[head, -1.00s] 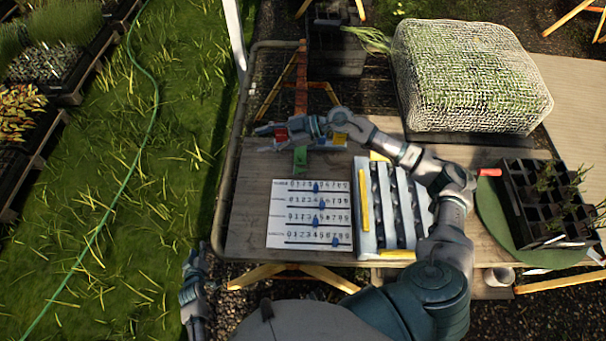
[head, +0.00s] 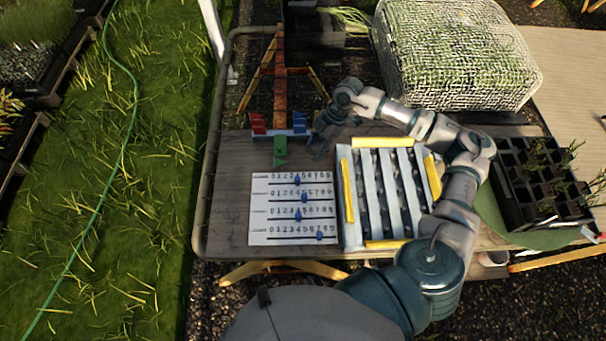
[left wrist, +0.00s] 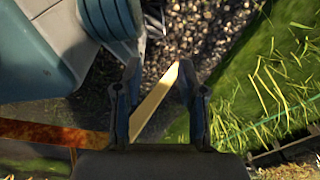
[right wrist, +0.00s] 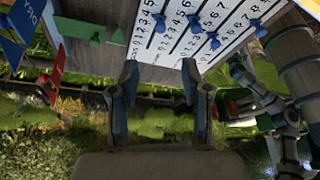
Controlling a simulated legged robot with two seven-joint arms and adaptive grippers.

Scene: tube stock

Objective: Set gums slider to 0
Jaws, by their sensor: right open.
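The white slider board (head: 262,222) lies on the table in the head view, with several numbered rows, each with a blue knob. The row labels are too small to read, so I cannot tell which is gums. The top three knobs stand near mid-scale; the bottom knob (head: 320,236) stands farther right. My right gripper (head: 322,138) is above the table beyond the board, apart from it; in the right wrist view its fingers (right wrist: 158,88) are open and empty, with the board beyond them. My left gripper (left wrist: 160,85) shows only in its wrist view, open and empty over gravel.
A white rack with yellow strips (head: 347,190) stands right of the board. A black seedling tray (head: 540,190) and a netted crop block (head: 455,60) are at right.

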